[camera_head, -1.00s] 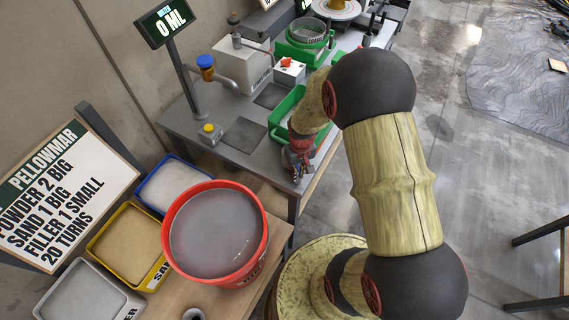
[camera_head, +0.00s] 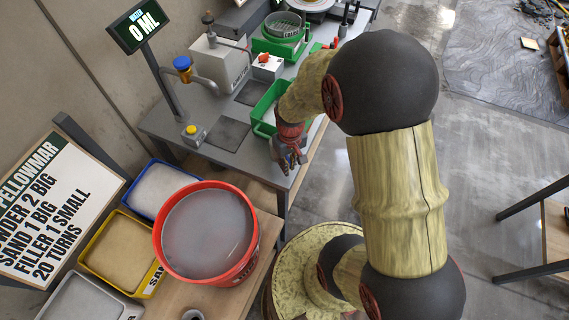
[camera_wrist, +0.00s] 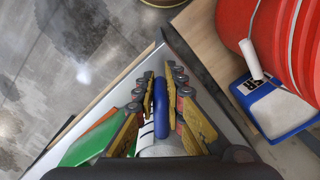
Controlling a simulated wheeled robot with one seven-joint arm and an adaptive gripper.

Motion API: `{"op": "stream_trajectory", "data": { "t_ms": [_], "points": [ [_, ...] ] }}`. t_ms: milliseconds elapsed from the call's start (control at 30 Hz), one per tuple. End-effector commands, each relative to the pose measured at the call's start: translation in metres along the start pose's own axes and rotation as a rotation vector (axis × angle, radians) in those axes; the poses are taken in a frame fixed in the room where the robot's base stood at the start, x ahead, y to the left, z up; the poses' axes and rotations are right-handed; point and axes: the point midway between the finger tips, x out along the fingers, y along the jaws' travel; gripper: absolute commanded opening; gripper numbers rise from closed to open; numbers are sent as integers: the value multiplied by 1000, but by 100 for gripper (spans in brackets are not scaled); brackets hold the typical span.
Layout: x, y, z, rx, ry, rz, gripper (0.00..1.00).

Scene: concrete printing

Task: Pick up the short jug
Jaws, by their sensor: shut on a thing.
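My gripper (camera_head: 290,157) hangs low over the near right corner of the grey bench (camera_head: 222,158). In the wrist view my gripper (camera_wrist: 163,95) is shut on the blue handle of a jug (camera_wrist: 160,106), with a finger on each side. The jug's pale body with dark marks shows below the handle, partly hidden by the fingers and palm. In the head view the jug is mostly hidden by my gripper. I cannot tell whether it touches the bench top.
A green bin (camera_head: 257,122) stands close behind my gripper. A red bucket (camera_head: 238,273) of grey contents sits on the wooden table, beside blue (camera_head: 130,208) and yellow (camera_head: 88,268) bins. A tap (camera_head: 183,68) and display (camera_head: 139,25) stand on the bench. Open floor lies right.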

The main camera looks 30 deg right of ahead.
Motion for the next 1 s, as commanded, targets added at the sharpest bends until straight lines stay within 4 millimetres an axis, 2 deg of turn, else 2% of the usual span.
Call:
{"op": "stream_trajectory", "data": {
  "t_ms": [100,300,500,700,1000],
  "points": [
    [-22,0,15,2,4,1,0],
    [-39,1,58,2,2,0,0],
    [-52,1,88,2,2,1,0],
    [-57,2,102,1,1,0,0],
    [-57,1,105,1,0,0,0]
  ]
}}
